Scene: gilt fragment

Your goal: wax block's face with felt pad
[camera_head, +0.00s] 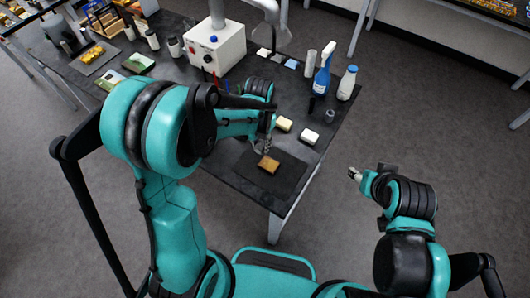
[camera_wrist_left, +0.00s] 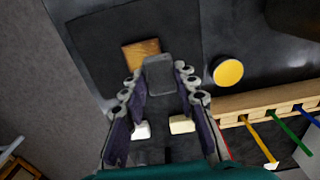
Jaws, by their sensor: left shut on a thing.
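The brown-gold block (camera_head: 268,164) lies on a dark mat (camera_head: 287,182) at the table's near corner; in the left wrist view the block (camera_wrist_left: 138,52) shows its flat upper face. My left gripper (camera_head: 264,147) is just above the block's far side. Its fingers are shut on a grey pad (camera_wrist_left: 160,74), seen in the left wrist view.
A cream block (camera_head: 283,123) and a white block (camera_head: 309,136) lie behind the mat. A blue spray bottle (camera_head: 322,77) and a white bottle (camera_head: 347,83) stand farther back. In the left wrist view, a round yellow thing (camera_wrist_left: 228,71) and a wooden tool rack (camera_wrist_left: 265,101) are close by.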

